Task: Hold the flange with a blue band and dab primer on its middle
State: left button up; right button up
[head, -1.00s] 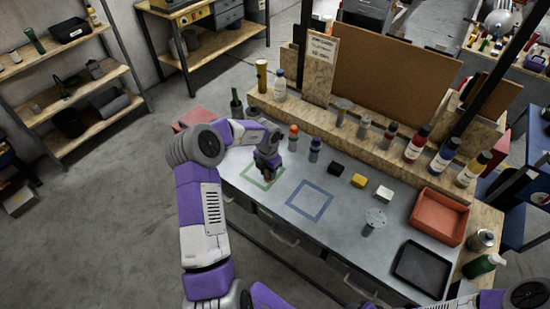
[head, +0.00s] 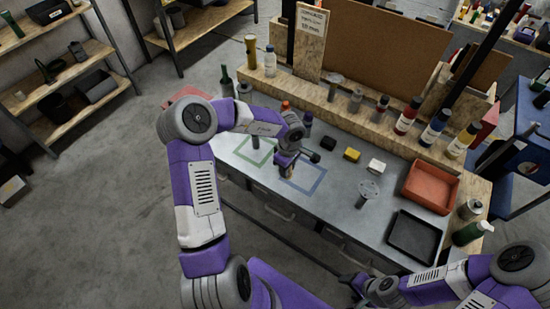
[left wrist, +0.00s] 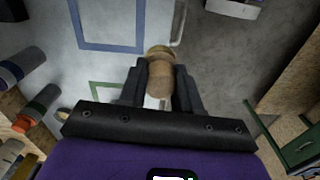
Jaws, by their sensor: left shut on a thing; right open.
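My left gripper (head: 284,172) is shut on a tan-brown, rounded thing (left wrist: 160,76), seen end-on between the fingers in the left wrist view. It is over the bench near the left edge of the blue square outline (head: 318,188); I cannot tell what the thing is. A grey flange-like piece (head: 368,191) with a round, holed top stands upright on the bench right of that square. Similar grey pieces stand on the back ledge (head: 336,82). I can make out no blue band on any of them. My right gripper (head: 364,285) is open and empty, low at the front of the bench.
A green square outline (head: 238,159) lies left of the blue one. Black, yellow (head: 352,154) and white (head: 376,166) blocks lie behind. A red bin (head: 431,204) and black tray (head: 413,252) fill the right end. Several bottles line the ledge.

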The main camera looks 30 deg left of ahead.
pick_arm(q)
jog(key=s+d+r+m, duration=0.1)
jog(key=d+m, duration=0.3)
jog(key=m, duration=0.4)
jog(key=s+d+r+m, duration=0.2)
jog(key=s+d+m, duration=0.2)
jog(key=m, duration=0.5)
jog(key=shift+d, duration=0.75)
jog(key=w+d+r, duration=0.2)
jog(key=w+d, duration=0.5)
jog(key=d, duration=0.1)
jog(key=w+d+r, duration=0.3)
jog(key=w+d, duration=0.5)
jog(key=d, duration=0.1)
jog(key=shift+w+d+r, duration=0.15)
jog(key=shift+w+r, duration=0.15)
pick_arm(e)
jog(key=shift+o, duration=0.3)
